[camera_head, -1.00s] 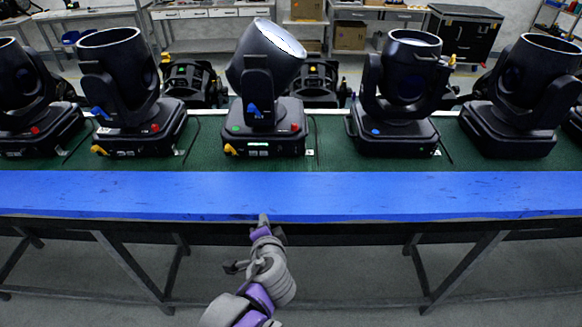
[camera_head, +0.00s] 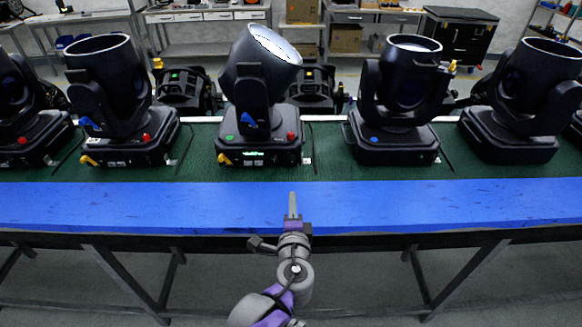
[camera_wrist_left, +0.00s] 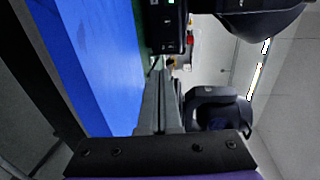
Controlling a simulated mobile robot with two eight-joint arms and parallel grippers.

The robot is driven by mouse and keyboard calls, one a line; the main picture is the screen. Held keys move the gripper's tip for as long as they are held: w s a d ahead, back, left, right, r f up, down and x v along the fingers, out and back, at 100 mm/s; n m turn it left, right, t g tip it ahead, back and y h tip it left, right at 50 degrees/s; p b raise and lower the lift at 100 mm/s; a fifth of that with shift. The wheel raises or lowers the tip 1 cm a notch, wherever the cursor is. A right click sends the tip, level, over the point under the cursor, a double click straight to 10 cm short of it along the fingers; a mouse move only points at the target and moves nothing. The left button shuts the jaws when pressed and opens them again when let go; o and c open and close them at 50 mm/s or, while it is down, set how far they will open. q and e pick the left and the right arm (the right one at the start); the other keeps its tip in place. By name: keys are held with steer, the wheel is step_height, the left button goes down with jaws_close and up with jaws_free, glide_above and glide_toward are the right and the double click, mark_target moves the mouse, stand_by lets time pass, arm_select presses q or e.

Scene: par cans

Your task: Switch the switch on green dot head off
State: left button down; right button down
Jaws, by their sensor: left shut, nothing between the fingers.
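The green dot head is the middle black moving head (camera_head: 262,72). Its base (camera_head: 262,150) carries a green dot (camera_head: 230,138) at the left, a lit green display (camera_head: 253,156) on the front and a red switch-like part (camera_head: 291,136) at the right. My left gripper (camera_head: 292,204) is shut and empty. It points forward over the blue ledge, in front of the base's right side and apart from it. In the sideways left wrist view the shut fingers (camera_wrist_left: 158,98) point toward a black base (camera_wrist_left: 168,28) with a green-lit display. My right gripper is not in view.
The blue ledge (camera_head: 420,205) runs along the front of the green surface (camera_head: 330,165). A blue dot head (camera_head: 395,100) stands to the right, a red dot head (camera_head: 112,100) to the left, with others beyond. The ledge is clear.

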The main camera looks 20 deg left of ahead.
mark_target(291, 162)
arm_select(q)
steer(key=shift+s, duration=0.1)
steer(key=x, duration=1.4)
steer(key=shift+w+f, duration=0.15)
steer(key=shift+w, duration=0.1)
steer(key=v, duration=1.1)
stand_by(0.4)
